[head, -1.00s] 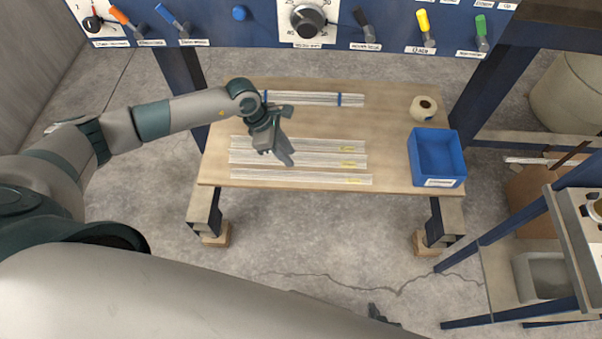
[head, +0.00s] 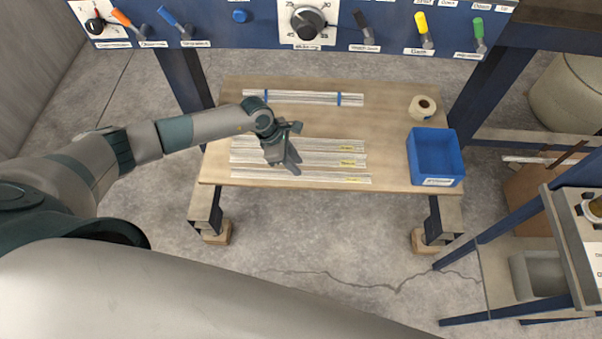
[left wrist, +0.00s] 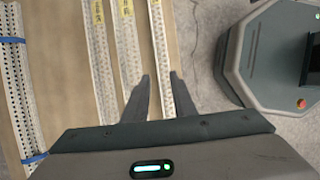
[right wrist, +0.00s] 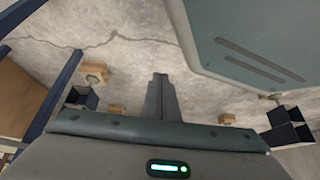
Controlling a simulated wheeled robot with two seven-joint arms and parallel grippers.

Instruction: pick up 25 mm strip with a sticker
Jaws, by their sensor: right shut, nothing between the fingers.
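Three pale strip rows lie across the wooden table, each with a yellow sticker near its right end: the back row (head: 325,145), the middle row (head: 335,161) and the front row (head: 325,179). The sticker text is too small to read. My left gripper (head: 292,168) is over the front rows, pointing down. In the left wrist view its fingers (left wrist: 160,76) are open, with the front row (left wrist: 158,45) showing between them; I cannot tell the height gap. My right gripper (right wrist: 160,76) is shut and empty, away from the table above the floor.
A strip bundle with blue bands (head: 305,98) lies at the table's back. A tape roll (head: 422,107) and a blue bin (head: 436,160) stand at the right. A blue panel with knobs and levers (head: 270,25) rises behind. The table (head: 385,140) is bare left of the bin.

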